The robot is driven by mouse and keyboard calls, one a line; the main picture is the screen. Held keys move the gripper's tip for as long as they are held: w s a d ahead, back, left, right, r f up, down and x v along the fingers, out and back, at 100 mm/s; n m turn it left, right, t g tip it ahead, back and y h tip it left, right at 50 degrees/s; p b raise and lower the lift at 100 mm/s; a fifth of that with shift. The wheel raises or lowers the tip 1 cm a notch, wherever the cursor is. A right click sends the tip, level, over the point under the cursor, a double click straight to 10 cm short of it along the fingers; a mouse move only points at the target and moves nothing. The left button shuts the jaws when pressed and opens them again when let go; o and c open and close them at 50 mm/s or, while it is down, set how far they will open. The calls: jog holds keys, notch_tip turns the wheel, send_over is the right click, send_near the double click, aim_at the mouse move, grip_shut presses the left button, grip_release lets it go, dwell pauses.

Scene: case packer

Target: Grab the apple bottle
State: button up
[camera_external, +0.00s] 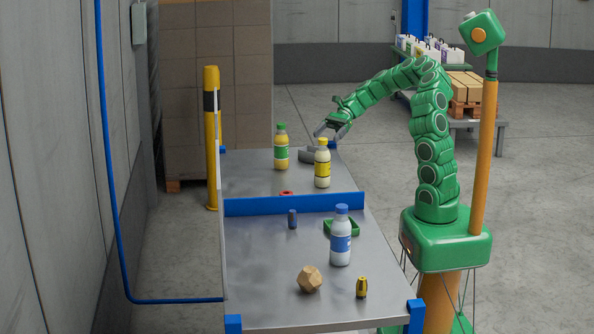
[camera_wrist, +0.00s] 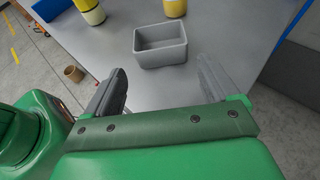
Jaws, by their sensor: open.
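Two yellowish bottles stand upright on the far part of the table, their label text too small to read. One has a green cap and green label (camera_external: 281,148); I cannot confirm it is the apple bottle. The other has a yellow cap and yellow label (camera_external: 322,165). In the wrist view only parts of two bottles show at the top edge, a pale one (camera_wrist: 92,12) and a yellow one (camera_wrist: 175,7). My gripper (camera_external: 331,132) is open and empty above the table's far end; its fingers (camera_wrist: 161,66) are apart from both bottles.
A grey open bin (camera_wrist: 160,46) lies between my gripper and the bottles. A blue divider (camera_external: 295,204) crosses the table. Nearer stand a blue-capped bottle (camera_external: 340,245), a green tray (camera_external: 348,233), a wooden polyhedron (camera_external: 310,279) and small parts. A yellow post (camera_external: 211,140) stands at left.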

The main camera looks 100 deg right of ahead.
jog(key=shift+n+g+y, duration=0.6)
jog(key=shift+n+g, duration=0.2)
jog(key=shift+g, duration=0.1)
jog(key=w, duration=0.3)
jog(key=w+a+r, duration=0.1)
jog(key=w, duration=0.1)
jog(key=w+a, duration=0.1)
jog(key=w, duration=0.2)
jog(key=shift+w+a+r, duration=0.25)
jog(key=shift+w, duration=0.05)
jog(key=n+g+y, duration=0.1)
jog(key=n+g, duration=0.1)
send_near(278, 147)
jog(key=f, duration=0.1)
jog(key=shift+a+r+x, duration=0.1)
jog(key=shift+r+x, duration=0.05)
jog(key=shift+x, duration=1.05)
jog(key=shift+a+r+x, duration=0.1)
jog(key=shift+x, duration=1.15)
jog(key=shift+a+r+x, duration=0.1)
jog(key=shift+r+x, duration=0.05)
jog(key=shift+x, duration=1.05)
jog(key=shift+w+a+f, duration=0.25)
jog(key=shift+a, duration=0.1)
jog(key=c, duration=1.3)
jog(key=shift+o, duration=0.2)
jog(key=shift+r, duration=0.1)
